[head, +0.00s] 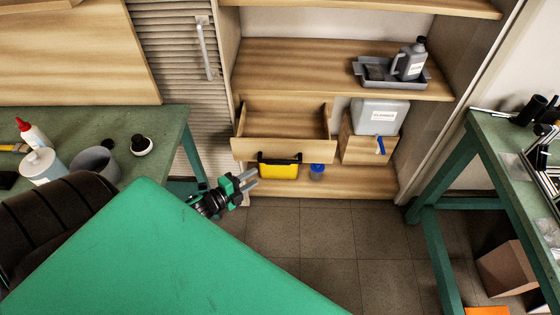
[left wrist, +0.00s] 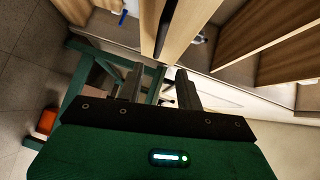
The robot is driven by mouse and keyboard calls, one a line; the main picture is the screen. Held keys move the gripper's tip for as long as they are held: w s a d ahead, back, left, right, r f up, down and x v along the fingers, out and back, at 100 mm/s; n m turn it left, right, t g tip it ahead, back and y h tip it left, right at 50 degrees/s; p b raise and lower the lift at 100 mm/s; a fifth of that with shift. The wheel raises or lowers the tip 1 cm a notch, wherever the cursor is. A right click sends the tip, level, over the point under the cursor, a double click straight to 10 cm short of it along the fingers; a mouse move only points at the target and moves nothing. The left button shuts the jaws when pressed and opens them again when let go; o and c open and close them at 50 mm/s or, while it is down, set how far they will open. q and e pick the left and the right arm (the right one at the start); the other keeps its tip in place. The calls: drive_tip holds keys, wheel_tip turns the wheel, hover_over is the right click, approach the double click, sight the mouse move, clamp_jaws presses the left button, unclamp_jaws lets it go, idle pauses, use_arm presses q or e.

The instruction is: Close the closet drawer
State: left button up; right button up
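The closet drawer (head: 281,149) is a light wooden box pulled out from under the closet's middle shelf. Its inside looks empty. My left gripper (head: 252,180) is in front of the closet, just left of and below the drawer front in the head view. In the left wrist view the two fingers of the gripper (left wrist: 157,84) stand apart with nothing between them. A wooden panel with a dark handle (left wrist: 166,25), seemingly the drawer front, is just beyond the fingertips, and I cannot tell whether they touch. My right gripper is not in view.
Below the drawer, a yellow toolbox (head: 279,171) and a blue-lidded jar (head: 317,171) stand on the bottom shelf. A grey container (head: 379,116) sits at right. Green tables (head: 172,118) flank the closet. The tiled floor (head: 285,240) before it is clear.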

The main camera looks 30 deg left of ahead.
sight(280, 161)
use_arm(q)
drive_tip(key=b+x, duration=0.4)
drive_tip(key=x, duration=0.8)
drive_tip(key=shift+f, duration=0.15)
drive_tip(key=shift+w+d, duration=0.1)
drive_tip(key=shift+w, duration=0.5)
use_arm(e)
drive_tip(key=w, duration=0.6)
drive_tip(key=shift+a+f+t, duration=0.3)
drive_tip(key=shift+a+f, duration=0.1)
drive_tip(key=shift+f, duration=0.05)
use_arm(q)
drive_tip(key=shift+c, duration=0.3)
clamp_jaws()
